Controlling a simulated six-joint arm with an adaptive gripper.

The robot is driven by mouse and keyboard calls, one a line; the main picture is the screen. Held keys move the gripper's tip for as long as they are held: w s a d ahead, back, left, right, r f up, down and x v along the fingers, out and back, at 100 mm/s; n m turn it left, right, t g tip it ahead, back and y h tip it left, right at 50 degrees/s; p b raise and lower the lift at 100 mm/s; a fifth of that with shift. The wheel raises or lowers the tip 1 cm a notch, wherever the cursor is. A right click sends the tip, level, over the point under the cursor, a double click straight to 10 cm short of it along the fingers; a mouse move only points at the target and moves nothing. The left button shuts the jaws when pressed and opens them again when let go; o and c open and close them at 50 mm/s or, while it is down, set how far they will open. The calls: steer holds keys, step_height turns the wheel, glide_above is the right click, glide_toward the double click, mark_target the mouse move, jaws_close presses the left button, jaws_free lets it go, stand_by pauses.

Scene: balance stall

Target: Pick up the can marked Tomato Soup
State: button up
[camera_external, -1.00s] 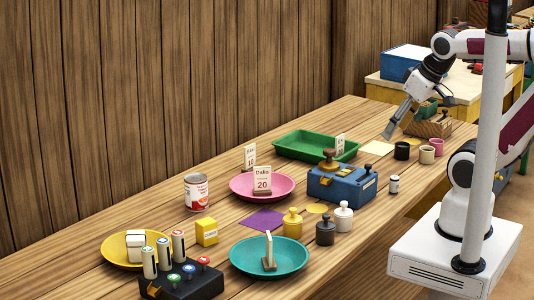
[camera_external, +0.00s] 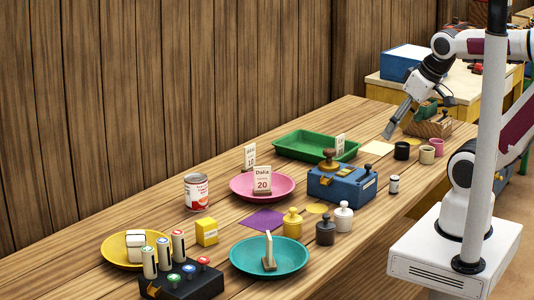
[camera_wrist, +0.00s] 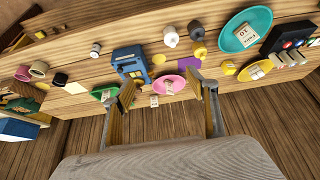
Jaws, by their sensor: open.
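The Tomato Soup can (camera_external: 197,192), red and white with a metal top, stands upright on the wooden table towards the wall in the external view. It is left of the pink plate (camera_external: 240,191) and behind a yellow box (camera_external: 207,231). Its label is too small to read fully. My gripper (camera_external: 388,134) is far from it, over the right end of the table, pointing down. In the wrist view my gripper (camera_wrist: 163,84) shows two spread fingers with nothing between them in its grasp. I cannot make out the can there; the right finger may hide it.
Between gripper and can are a green tray (camera_external: 290,145), a blue scale-like box (camera_external: 342,184) and upright cards on the pink plate. A yellow plate (camera_external: 112,252), a teal plate (camera_external: 245,262) and a button box (camera_external: 205,285) lie nearer. The wooden wall runs behind.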

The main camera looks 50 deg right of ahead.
steer(key=shift+o, duration=0.4)
steer(key=shift+w, duration=0.1)
steer(key=w+d+n+t, duration=0.25)
steer(key=w+t, duration=0.25)
steer(key=w, duration=3)
steer(key=w+a+f+n+y, duration=0.35)
steer(key=w+a+f, duration=0.35)
steer(key=w+f, duration=0.25)
steer(key=w+a+f+y, duration=0.1)
steer(key=a+f, duration=0.1)
steer(key=f, duration=0.2)
steer(key=a+f+n+y, duration=0.1)
steer(key=a+f+y, duration=0.1)
steer(key=a+f, duration=0.1)
steer(key=w+a+f+n+y, duration=0.1)
steer(key=a+f+y, duration=0.1)
steer(key=f, duration=0.3)
steer(key=shift+w+a+f+y, duration=0.1)
steer(key=shift+w+a+y, duration=0.2)
steer(key=shift+a, duration=0.45)
steer(key=shift+a, duration=0.1)
